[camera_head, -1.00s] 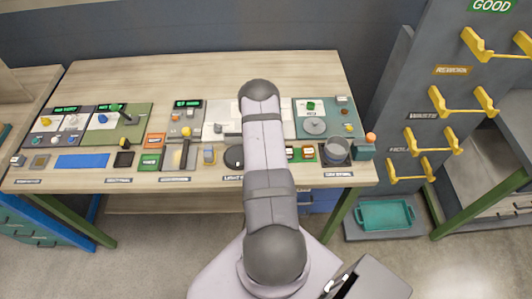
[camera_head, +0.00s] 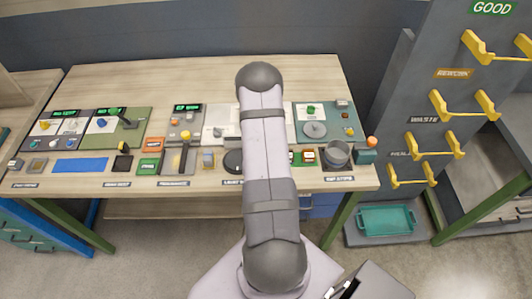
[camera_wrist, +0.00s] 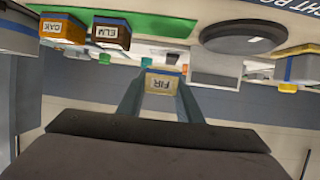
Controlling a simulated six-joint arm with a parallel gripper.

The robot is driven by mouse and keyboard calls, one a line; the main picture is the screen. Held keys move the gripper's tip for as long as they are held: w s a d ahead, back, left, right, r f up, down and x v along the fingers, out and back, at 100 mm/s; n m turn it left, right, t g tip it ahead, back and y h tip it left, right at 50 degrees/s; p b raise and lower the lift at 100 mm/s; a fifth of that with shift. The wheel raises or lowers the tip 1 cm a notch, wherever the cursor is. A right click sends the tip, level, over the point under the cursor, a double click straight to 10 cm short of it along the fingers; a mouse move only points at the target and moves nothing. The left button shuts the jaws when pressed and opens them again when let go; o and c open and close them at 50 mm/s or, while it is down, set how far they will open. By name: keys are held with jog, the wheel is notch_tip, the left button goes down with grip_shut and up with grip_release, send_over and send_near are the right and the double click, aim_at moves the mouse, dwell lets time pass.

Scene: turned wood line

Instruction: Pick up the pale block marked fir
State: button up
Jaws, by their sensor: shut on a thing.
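The pale block marked FIR (camera_wrist: 161,83) is held between the two fingertips of my gripper (camera_wrist: 161,88) in the wrist view, its label upside down. My gripper is shut on it. The block is apart from the OAK block (camera_wrist: 65,28) and the darker ELM block (camera_wrist: 110,30), which stand side by side at upper left. I cannot tell how far the FIR block is above the table. In the head view my arm hides the gripper and the FIR block.
The table's back is clear. A rack with yellow hooks (camera_head: 435,145) stands at right.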

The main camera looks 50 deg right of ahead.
jog(key=shift+r+b, duration=0.3)
jog(key=shift+r, duration=1.95)
